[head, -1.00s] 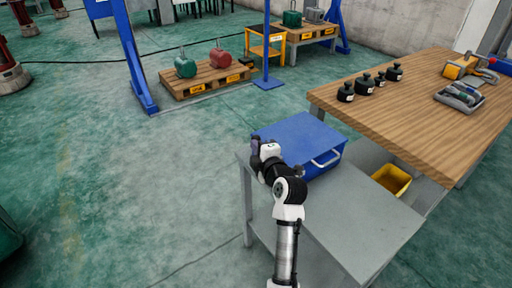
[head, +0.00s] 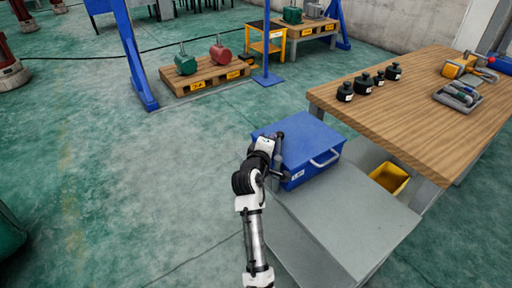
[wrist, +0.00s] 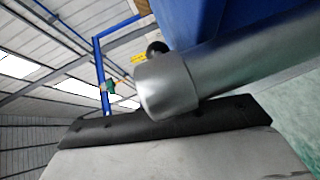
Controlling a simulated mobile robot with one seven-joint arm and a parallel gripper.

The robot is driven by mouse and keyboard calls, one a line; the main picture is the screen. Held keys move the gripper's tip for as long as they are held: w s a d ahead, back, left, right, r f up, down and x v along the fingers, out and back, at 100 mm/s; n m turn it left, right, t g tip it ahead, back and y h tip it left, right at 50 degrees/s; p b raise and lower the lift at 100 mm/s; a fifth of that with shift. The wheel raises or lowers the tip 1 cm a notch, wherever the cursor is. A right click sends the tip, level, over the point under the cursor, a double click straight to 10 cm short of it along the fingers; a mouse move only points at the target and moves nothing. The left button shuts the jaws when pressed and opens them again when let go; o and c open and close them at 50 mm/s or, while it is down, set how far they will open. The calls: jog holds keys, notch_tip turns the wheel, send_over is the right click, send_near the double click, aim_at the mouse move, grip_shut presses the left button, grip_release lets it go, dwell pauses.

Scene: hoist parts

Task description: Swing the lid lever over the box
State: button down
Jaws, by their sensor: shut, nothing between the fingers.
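The blue box (head: 306,138) sits closed on the grey table, with a pale bar handle (head: 325,159) and a small white label on its front. My gripper (head: 280,160) is shut and empty at the box's front left corner, close against it. My white and black wrist hides part of the box's left side. In the wrist view a silver cylinder (wrist: 222,68) with a wider end crosses close to the camera, with the blue box (wrist: 245,12) behind. I cannot tell whether this cylinder is the lid lever. No lever is clearly made out in the head view.
The grey table (head: 340,220) is bare in front of the box. A wooden bench (head: 420,95) with several black weights (head: 363,84) stands at the right. A yellow bin (head: 389,178) is below its edge.

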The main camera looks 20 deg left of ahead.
aim_at(287, 150)
jog(key=d+m+h, duration=0.1)
jog(key=h, duration=0.1)
jog(key=m+g+h+b, duration=0.1)
jog(key=m+h, duration=0.1)
jog(key=w+d+m+h, duration=0.1)
jog(key=h, duration=0.1)
jog(key=shift+d+m+g+b, duration=0.3)
jog(key=shift+d+b, duration=0.05)
jog(key=shift+d+m+g+h+b, duration=0.2)
jog(key=shift+d+m+g+h, duration=0.45)
jog(key=shift+m+h, duration=0.35)
jog(key=shift+d+m+g+h+b, duration=0.15)
jog(key=shift+d+m+g+h, duration=0.5)
jog(key=shift+h, duration=0.55)
jog(key=shift+s, duration=0.1)
jog(key=shift+a, duration=0.1)
